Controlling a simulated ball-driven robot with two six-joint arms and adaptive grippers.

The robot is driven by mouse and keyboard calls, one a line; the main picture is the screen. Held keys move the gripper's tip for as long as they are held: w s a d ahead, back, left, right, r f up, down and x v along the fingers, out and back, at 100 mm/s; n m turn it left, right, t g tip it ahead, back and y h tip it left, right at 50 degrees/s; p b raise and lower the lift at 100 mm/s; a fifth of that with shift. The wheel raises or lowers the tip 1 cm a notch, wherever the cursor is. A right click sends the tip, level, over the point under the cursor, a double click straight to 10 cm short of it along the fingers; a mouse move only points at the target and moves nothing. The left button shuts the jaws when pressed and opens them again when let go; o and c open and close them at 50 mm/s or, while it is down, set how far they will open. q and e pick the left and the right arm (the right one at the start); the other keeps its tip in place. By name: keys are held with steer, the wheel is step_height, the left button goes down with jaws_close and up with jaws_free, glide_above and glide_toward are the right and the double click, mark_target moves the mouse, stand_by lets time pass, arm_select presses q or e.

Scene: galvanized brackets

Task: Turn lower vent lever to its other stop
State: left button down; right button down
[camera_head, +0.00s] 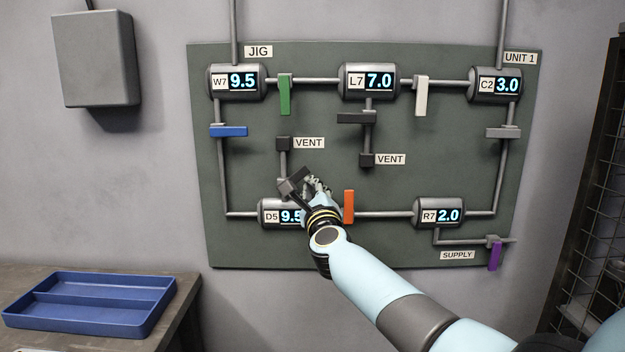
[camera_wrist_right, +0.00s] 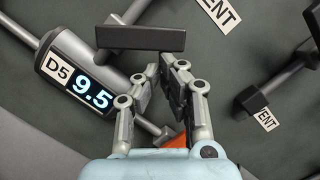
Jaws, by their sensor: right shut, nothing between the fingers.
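The lower vent lever (camera_head: 297,180) is a dark bar on the short pipe between the left VENT outlet (camera_head: 284,143) and the D5 gauge (camera_head: 270,214). It stands slanted to that pipe, neither along it nor square across. In the right wrist view the lever (camera_wrist_right: 140,38) lies just beyond my fingertips. My right gripper (camera_head: 316,187) is shut and empty beside the lever. In the wrist view its fingertips (camera_wrist_right: 166,62) are close to the bar's edge; I cannot tell whether they touch. My gripper partly hides the D5 gauge. My left gripper is out of view.
An orange lever (camera_head: 349,206) stands close right of my gripper. The other dark vent lever (camera_head: 357,117) sits crosswise higher up, under L7. Green (camera_head: 285,94), blue (camera_head: 229,131) and white (camera_head: 421,95) levers are farther off. A blue tray (camera_head: 90,304) lies lower left.

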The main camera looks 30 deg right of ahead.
mark_target(301, 168)
steer(key=r+n+p, duration=0.2)
steer(key=p, duration=0.1)
steer(key=a+r+n+y+p, duration=0.1)
steer(key=p, duration=0.1)
steer(key=shift+w+r+n, duration=0.25)
steer(key=shift+r+n, duration=0.05)
steer(key=shift+n, duration=0.1)
steer(key=shift+w+a+r+p, duration=0.2)
steer(key=shift+a+r+p, duration=0.15)
steer(key=shift+p, duration=0.25)
steer(key=shift+w+a+r, duration=0.1)
steer(key=shift+r, duration=0.05)
